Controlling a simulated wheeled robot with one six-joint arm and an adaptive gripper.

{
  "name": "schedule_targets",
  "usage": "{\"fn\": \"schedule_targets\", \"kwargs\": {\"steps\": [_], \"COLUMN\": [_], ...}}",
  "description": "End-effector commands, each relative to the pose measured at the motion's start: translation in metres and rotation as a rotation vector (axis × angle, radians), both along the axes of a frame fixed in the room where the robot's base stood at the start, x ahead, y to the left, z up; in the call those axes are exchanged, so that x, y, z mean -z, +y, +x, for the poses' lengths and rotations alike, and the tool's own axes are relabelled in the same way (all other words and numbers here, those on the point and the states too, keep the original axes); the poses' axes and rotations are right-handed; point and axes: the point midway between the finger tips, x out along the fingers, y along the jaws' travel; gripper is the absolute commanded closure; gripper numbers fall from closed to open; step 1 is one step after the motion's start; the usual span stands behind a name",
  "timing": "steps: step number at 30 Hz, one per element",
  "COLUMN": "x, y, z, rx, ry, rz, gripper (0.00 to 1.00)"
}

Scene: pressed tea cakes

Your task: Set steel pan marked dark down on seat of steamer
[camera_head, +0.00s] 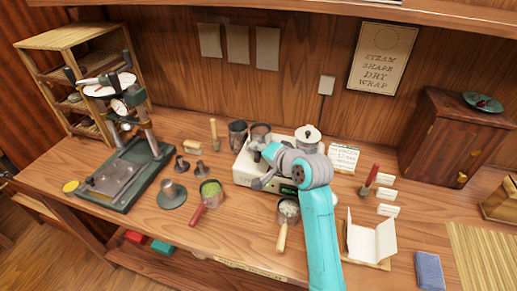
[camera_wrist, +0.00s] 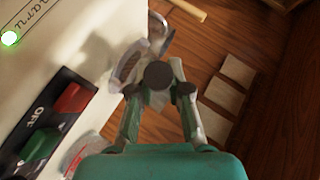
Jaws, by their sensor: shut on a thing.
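The white steamer (camera_head: 242,174) stands at the middle back of the bench. In the wrist view its pale body (camera_wrist: 50,45) fills the left side. My gripper (camera_wrist: 158,92) is shut on a dark, round-ended part, apparently the handle of a steel pan (camera_wrist: 130,65). In the head view this pan (camera_head: 260,131) appears upright over the steamer's back left, with my wrist in front of it. I cannot tell whether it touches the steamer. Its marking is not readable, and the seat is not clearly visible.
A dark metal pan (camera_head: 237,132) stands just left of the held one. A white lidded vessel (camera_head: 308,137) is close on the right. A red-handled pan (camera_head: 209,190) and a wooden-handled pan (camera_head: 288,209) lie in front. A press (camera_head: 125,175) stands left.

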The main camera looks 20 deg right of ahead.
Motion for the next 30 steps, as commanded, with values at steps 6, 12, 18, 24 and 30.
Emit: {"fn": "schedule_targets", "kwargs": {"steps": [6, 12, 18, 24, 30], "x": [0.003, 0.006, 0.009, 0.013, 0.016], "y": [0.0, 0.0, 0.0, 0.0, 0.0], "z": [0.0, 0.0, 0.0, 0.0, 0.0], "rx": [0.0, 0.0, 0.0, 0.0, 0.0], "ry": [-0.002, -0.002, -0.002, -0.001, -0.002], "rz": [0.0, 0.0, 0.001, 0.0, 0.001], "gripper": [1.0, 1.0, 1.0, 1.0, 1.0]}}
